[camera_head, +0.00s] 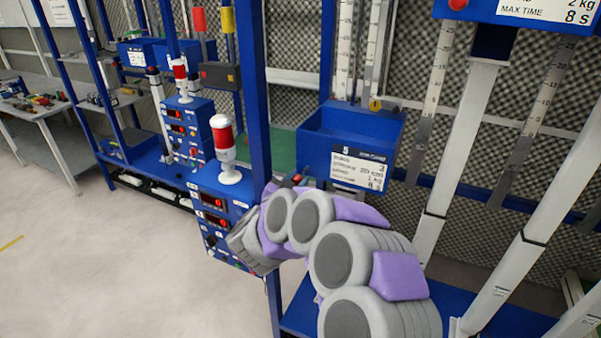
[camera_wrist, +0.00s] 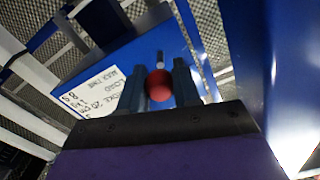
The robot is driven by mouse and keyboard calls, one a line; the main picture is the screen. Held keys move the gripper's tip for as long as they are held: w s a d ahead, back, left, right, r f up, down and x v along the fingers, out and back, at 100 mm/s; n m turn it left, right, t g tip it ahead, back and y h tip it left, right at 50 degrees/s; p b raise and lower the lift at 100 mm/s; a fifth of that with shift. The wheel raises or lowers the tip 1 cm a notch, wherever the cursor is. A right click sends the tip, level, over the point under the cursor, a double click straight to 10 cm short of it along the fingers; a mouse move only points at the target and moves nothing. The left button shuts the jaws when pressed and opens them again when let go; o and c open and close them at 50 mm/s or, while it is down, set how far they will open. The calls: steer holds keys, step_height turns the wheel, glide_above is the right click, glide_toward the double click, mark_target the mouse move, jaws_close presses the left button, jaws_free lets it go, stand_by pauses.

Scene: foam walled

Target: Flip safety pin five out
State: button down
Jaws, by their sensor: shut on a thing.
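A red round knob (camera_wrist: 159,86), which looks like the head of safety pin five, sits between the two dark fingers of my gripper (camera_wrist: 158,82) in the wrist view. The fingers are closed on its sides. The blue station box (camera_head: 345,140) carries a label (camera_head: 358,170) with the number 5. In the head view my purple and grey arm reaches to the lower left of this box, and it largely hides the fingers. The label also shows in the wrist view (camera_wrist: 100,95).
A blue upright post (camera_head: 253,90) stands close left of my arm. Blue control boxes (camera_head: 215,205) with red-topped lamps (camera_head: 224,142) stand left of it. White slanted rails (camera_head: 465,130) rise at the right. Open floor (camera_head: 90,250) lies at the left.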

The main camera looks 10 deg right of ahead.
steer(key=shift+f, duration=0.2)
steer(key=c, duration=1.1)
jaws_free()
steer(key=shift+c, duration=0.2)
steer(key=o, duration=0.4)
steer(key=shift+a+r, duration=0.1)
steer(key=shift+a, duration=0.1)
steer(key=shift+c, duration=0.2)
steer(key=shift+s, duration=0.15)
steer(key=p+v, duration=0.2)
steer(key=v, duration=1.5)
steer(key=shift+a+p, duration=0.2)
steer(key=shift+p, duration=0.15)
